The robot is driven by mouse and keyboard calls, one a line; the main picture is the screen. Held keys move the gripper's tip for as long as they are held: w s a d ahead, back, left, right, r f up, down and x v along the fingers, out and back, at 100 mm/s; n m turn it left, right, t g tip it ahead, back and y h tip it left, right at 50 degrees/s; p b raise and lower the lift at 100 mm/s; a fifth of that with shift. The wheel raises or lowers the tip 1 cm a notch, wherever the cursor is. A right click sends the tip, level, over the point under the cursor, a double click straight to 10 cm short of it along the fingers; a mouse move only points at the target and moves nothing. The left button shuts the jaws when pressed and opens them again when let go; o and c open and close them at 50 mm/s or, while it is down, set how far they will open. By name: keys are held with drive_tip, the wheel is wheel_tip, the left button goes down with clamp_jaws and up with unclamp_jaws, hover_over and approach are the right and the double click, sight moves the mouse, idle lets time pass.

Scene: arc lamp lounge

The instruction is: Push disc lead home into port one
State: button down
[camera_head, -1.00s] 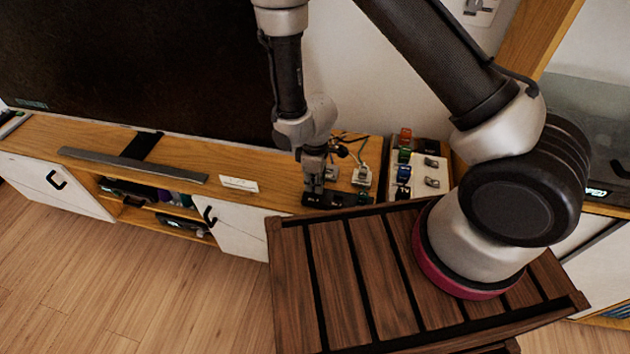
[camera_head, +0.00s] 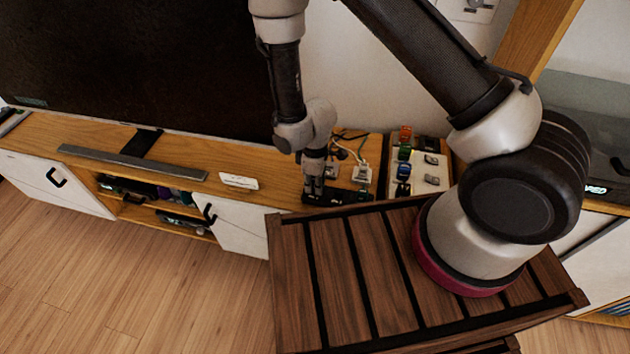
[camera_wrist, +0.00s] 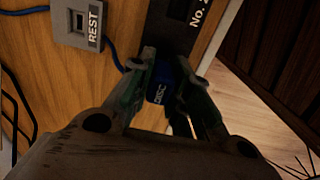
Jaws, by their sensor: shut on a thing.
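The disc lead's blue plug (camera_wrist: 157,92), lettered DISC, is between the two fingers of my gripper (camera_wrist: 166,72), which is shut on it. A blue cable runs from near the plug toward the upper left. The black port block (camera_wrist: 178,22), with a "No. 2" label, lies just beyond the fingertips. In the head view my gripper (camera_head: 314,188) points down at the left end of the black port block (camera_head: 350,198) on the wooden cabinet top. Port one and the plug's tip are hidden by the fingers, so I cannot tell how deep the plug sits.
A grey block lettered REST (camera_wrist: 88,22) stands left of the plug. Small pale blocks with cables (camera_head: 361,174) stand behind the port block. A white board (camera_head: 426,172) with coloured pieces is to the right. A white box (camera_head: 239,181) and a soundbar (camera_head: 130,163) lie left.

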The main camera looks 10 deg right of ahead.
drive_tip(key=shift+f, duration=0.65)
drive_tip(key=c, duration=1.3)
unclamp_jaws()
drive_tip(key=shift+o, duration=0.2)
wheel_tip(320, 180, up, 12)
drive_tip(key=shift+r, duration=0.1)
